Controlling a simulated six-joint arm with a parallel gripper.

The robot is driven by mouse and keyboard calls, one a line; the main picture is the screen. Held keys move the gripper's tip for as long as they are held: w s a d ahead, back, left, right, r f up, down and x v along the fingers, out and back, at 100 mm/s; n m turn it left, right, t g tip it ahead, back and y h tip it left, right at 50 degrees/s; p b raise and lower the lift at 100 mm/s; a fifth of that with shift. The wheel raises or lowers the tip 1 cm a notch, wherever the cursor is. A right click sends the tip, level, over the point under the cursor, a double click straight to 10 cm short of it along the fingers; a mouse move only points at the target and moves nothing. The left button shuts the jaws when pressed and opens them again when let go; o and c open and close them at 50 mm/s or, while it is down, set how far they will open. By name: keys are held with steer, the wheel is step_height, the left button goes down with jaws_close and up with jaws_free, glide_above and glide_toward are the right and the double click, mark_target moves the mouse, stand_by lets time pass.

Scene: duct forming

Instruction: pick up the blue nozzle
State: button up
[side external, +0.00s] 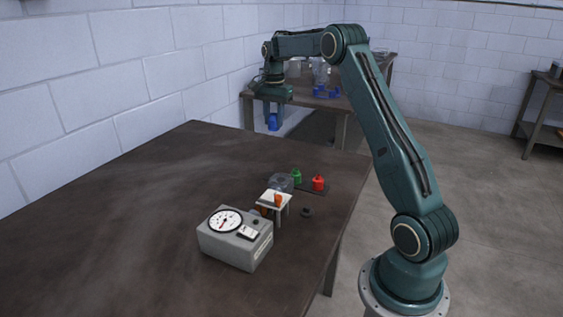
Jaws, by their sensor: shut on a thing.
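The blue nozzle (273,122) hangs below my gripper (272,107), which is shut on it. My gripper holds it in the air, near the far edge of the brown table in this view. The fingers are small and partly dark here, so their exact hold on the nozzle is hard to see. A green nozzle (297,176) and a red nozzle (318,183) stand upright on a dark flat holder (311,189) on the table.
On the brown table (130,220) are a grey gauge box (235,240), a small white stand (271,199) with an orange piece (278,200), a clear block (281,182) and a dark round piece (307,212). A back table (345,103) holds blue items. The table's left side is clear.

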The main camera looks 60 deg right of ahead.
steer(key=shift+r, duration=1)
